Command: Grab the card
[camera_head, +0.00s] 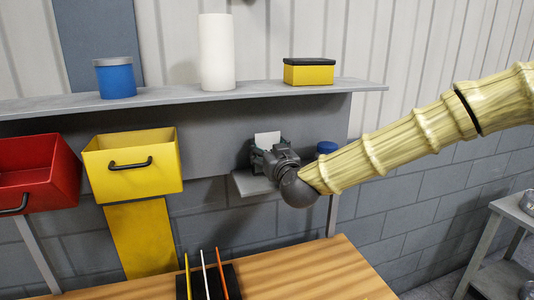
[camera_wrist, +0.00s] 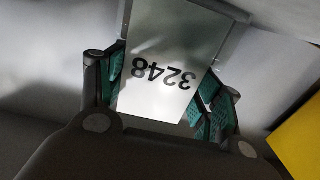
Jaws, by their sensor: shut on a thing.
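The card (camera_wrist: 165,60) is a pale rectangle printed with "3248", upside down in the wrist view. It lies between the green-padded fingers of my gripper (camera_wrist: 163,95), which is shut on it. In the head view, the white card (camera_head: 267,139) shows above my gripper (camera_head: 268,152), close to the grey wall panel by a small grey ledge (camera_head: 250,184). My gripper and wrist hide the card's lower part in the head view, so I cannot tell whether it still touches anything below.
A blue round thing (camera_head: 326,147) is just right of my gripper. A yellow bin (camera_head: 135,170) and a red bin (camera_head: 38,178) hang at left. A shelf (camera_head: 180,103) above holds a blue jar (camera_head: 116,79), a white cylinder (camera_head: 216,52) and a yellow box (camera_head: 309,73). A wooden table (camera_head: 310,275) lies below.

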